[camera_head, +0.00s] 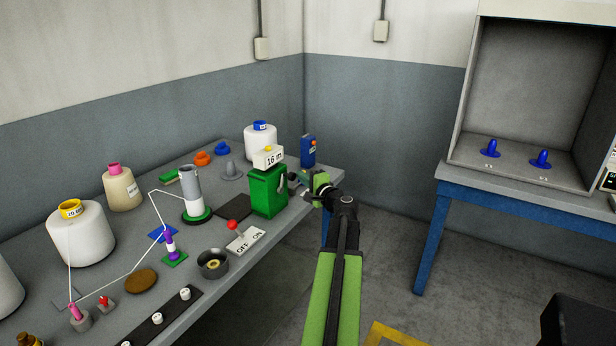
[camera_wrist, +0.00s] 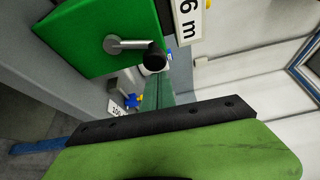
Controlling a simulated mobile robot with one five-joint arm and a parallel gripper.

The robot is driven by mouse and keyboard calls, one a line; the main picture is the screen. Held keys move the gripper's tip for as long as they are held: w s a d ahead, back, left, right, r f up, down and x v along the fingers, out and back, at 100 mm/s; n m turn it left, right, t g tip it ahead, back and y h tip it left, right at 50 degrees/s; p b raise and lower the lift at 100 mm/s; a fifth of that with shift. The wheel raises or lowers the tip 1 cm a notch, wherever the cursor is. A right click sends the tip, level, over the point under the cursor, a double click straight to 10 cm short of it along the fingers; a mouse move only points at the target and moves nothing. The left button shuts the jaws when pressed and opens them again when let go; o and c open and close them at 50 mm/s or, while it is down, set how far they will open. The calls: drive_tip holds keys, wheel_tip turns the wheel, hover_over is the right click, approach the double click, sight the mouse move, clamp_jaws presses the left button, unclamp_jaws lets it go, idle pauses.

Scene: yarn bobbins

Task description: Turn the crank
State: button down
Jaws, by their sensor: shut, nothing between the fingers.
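The green box (camera_head: 266,191) stands near the right end of the workbench with a white "16 m" label block (camera_head: 268,157) on top. Its crank (camera_head: 282,183) is on the side facing my gripper and shows small in the head view. In the wrist view the crank (camera_wrist: 130,45) is a short metal arm with a black knob (camera_wrist: 155,54), on the face of the green box (camera_wrist: 85,38). My gripper (camera_head: 309,183) is just right of the box, shut and empty. Contact with the crank cannot be made out. Green and black gripper parts fill the lower wrist view.
A red-knobbed switch (camera_head: 233,226) with an OFF/ON plate stands left of the box. A blue device (camera_head: 308,151) is behind my gripper. Bobbins, including a white one (camera_head: 80,236), fill the bench's left. A blue-framed table (camera_head: 433,228) stands right, with open floor between.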

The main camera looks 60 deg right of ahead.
drive_tip(key=shift+a, duration=0.1)
drive_tip(key=shift+w+a+r, duration=0.1)
drive_tip(key=shift+a+r, duration=0.05)
drive_tip(key=shift+a, duration=0.65)
